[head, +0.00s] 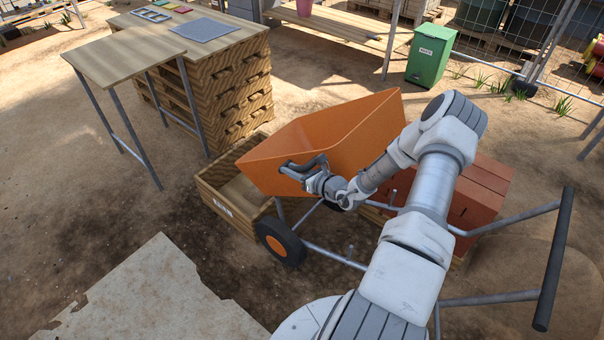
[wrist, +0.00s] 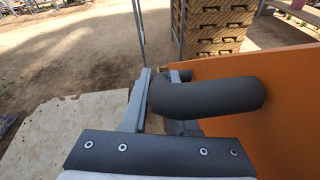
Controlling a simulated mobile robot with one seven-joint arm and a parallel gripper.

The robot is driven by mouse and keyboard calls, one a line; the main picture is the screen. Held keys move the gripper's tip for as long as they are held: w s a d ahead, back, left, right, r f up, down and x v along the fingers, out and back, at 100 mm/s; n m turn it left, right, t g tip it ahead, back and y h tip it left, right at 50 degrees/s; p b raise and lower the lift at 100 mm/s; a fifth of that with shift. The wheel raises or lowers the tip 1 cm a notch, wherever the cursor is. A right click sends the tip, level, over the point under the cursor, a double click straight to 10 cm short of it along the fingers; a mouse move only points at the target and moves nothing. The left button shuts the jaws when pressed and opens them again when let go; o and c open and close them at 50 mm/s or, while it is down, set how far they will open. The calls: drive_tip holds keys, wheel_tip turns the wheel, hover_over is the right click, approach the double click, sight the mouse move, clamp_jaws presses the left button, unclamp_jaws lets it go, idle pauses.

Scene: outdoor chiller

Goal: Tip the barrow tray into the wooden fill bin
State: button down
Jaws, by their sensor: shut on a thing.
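The orange barrow tray (head: 335,135) is tilted up at its right side, with its left end over the wooden fill bin (head: 235,217). The bin is a low timber box on the dirt, partly hidden by the tray and wheel. My gripper (head: 301,168) is shut on the dark grey handle on the tray's near side. In the wrist view the handle (wrist: 215,97) lies between the fingers, and the orange tray wall (wrist: 275,120) fills the right. The barrow's wheel (head: 279,243) stands against the bin. The tray's contents, if any, are hidden.
A pallet-stack bench (head: 225,85) and a thin-legged side table (head: 122,55) stand behind the bin. Red-brown blocks (head: 485,190) sit right of the tray. The barrow's push bar (head: 554,260) is at right. A green bin (head: 430,55) stands behind. Dirt at left is open.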

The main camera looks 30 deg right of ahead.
drive_tip(key=shift+w+a+r+p, duration=0.25)
drive_tip(key=shift+w+r, duration=0.15)
drive_tip(key=shift+w, duration=0.2)
drive_tip(key=shift+w+a+r+p, duration=0.15)
drive_tip(key=shift+w+a+r, duration=0.15)
drive_tip(key=shift+w, duration=0.25)
drive_tip(key=c, duration=0.7)
unclamp_jaws()
drive_tip(key=shift+f, duration=0.1)
drive_tip(key=shift+s+d, duration=0.1)
drive_tip(key=shift+s+d, duration=0.1)
drive_tip(key=shift+s, duration=0.1)
drive_tip(key=v, duration=1.7)
drive_tip(key=shift+w+r, duration=0.1)
drive_tip(key=shift+r, duration=0.25)
